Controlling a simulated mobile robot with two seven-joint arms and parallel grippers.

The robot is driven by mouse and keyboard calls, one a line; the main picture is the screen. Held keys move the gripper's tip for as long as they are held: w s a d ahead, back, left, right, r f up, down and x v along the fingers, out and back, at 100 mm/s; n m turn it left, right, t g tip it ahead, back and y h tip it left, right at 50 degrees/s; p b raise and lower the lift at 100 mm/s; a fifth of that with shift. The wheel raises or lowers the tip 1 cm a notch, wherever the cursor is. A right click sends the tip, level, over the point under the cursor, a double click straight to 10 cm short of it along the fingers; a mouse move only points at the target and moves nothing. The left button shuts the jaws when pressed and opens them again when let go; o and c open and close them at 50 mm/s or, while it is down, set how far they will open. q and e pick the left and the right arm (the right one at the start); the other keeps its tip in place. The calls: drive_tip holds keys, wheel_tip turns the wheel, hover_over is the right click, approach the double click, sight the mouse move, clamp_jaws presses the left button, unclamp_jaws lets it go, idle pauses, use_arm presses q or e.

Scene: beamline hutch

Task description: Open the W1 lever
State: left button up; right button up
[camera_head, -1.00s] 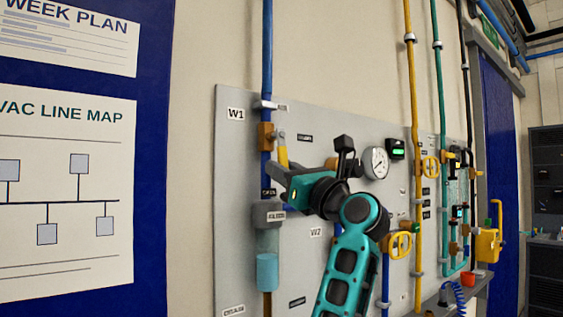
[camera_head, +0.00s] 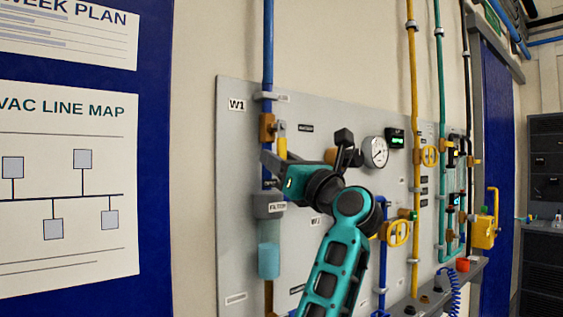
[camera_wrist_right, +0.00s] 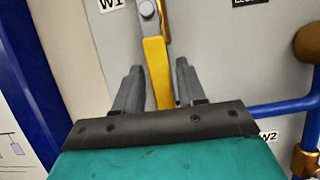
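The W1 lever (camera_head: 282,147) is a yellow handle hanging straight down from its pivot on the blue pipe, below and right of the W1 label (camera_head: 237,105). Its lower part is hidden behind my right gripper (camera_head: 268,169) in the head view. In the right wrist view the lever (camera_wrist_right: 155,62) runs down between the two dark fingers of my right gripper (camera_wrist_right: 158,82). The fingers are open, with a visible gap on each side of the lever. My left gripper is not in view.
A filter with a clear blue bowl (camera_head: 269,260) sits on the pipe below the gripper. A round gauge (camera_head: 375,152) and yellow handwheels (camera_head: 398,233) are to the right on the grey panel (camera_head: 232,200). A brown knob (camera_wrist_right: 308,43) shows right in the wrist view.

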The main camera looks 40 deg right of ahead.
drive_tip(key=shift+o, duration=0.5)
drive_tip(key=shift+f, duration=0.1)
drive_tip(key=b+v, duration=0.1)
drive_tip(key=v, duration=1.1)
drive_tip(key=shift+s+b, duration=0.4)
drive_tip(key=shift+s, duration=0.05)
drive_tip(key=shift+f, duration=0.1)
